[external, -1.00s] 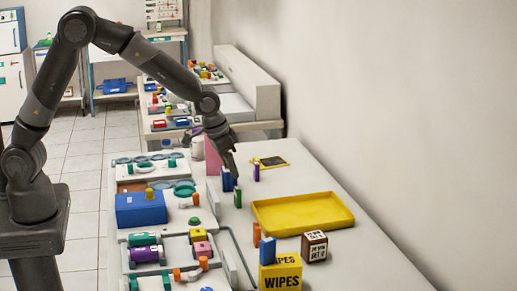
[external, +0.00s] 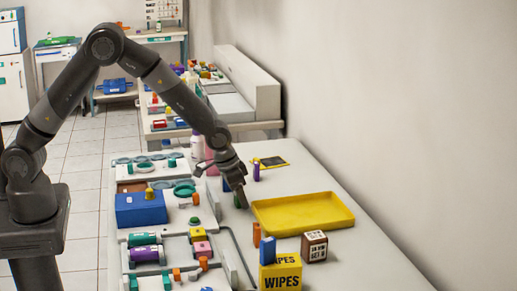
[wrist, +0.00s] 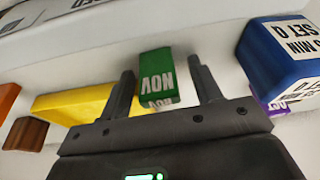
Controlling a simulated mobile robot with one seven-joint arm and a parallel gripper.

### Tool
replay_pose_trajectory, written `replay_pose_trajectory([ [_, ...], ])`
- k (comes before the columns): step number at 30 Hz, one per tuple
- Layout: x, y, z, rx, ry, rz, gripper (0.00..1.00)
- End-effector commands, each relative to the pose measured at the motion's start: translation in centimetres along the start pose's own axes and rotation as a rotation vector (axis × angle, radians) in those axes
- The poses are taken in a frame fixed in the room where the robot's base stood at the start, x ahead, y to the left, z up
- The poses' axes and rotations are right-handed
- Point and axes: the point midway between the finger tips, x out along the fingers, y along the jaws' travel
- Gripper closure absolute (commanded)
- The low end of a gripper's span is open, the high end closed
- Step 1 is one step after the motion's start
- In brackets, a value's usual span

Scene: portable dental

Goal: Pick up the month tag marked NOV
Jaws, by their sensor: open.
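The green month tag marked NOV (wrist: 157,72) stands between the two fingers of my gripper (wrist: 165,88) in the wrist view, its lettering upside down there. A gap shows between the tag and the right finger; the left finger is close to it. My gripper is open and holds nothing. In the external view my gripper (external: 240,200) is low over the table, right where the green tag stands, and mostly hides it.
A blue block (wrist: 283,55) and a purple tag marked OCT (wrist: 268,106) stand close by. A yellow tray (external: 300,215), an orange tag (external: 256,234), a lettered brown cube (external: 314,246) and a yellow WIPES box (external: 281,273) lie on the table's near side.

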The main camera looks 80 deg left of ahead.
Motion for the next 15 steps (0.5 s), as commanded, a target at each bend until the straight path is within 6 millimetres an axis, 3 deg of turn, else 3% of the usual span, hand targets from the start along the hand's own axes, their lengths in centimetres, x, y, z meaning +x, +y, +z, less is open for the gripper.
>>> replay_pose_trajectory([
  [5, -0.02, 0.0, 0.0, 0.0, 0.0, 0.0, 0.43],
  [15, -0.03, -0.01, 0.02, 0.0, -0.001, 0.0, 0.71],
])
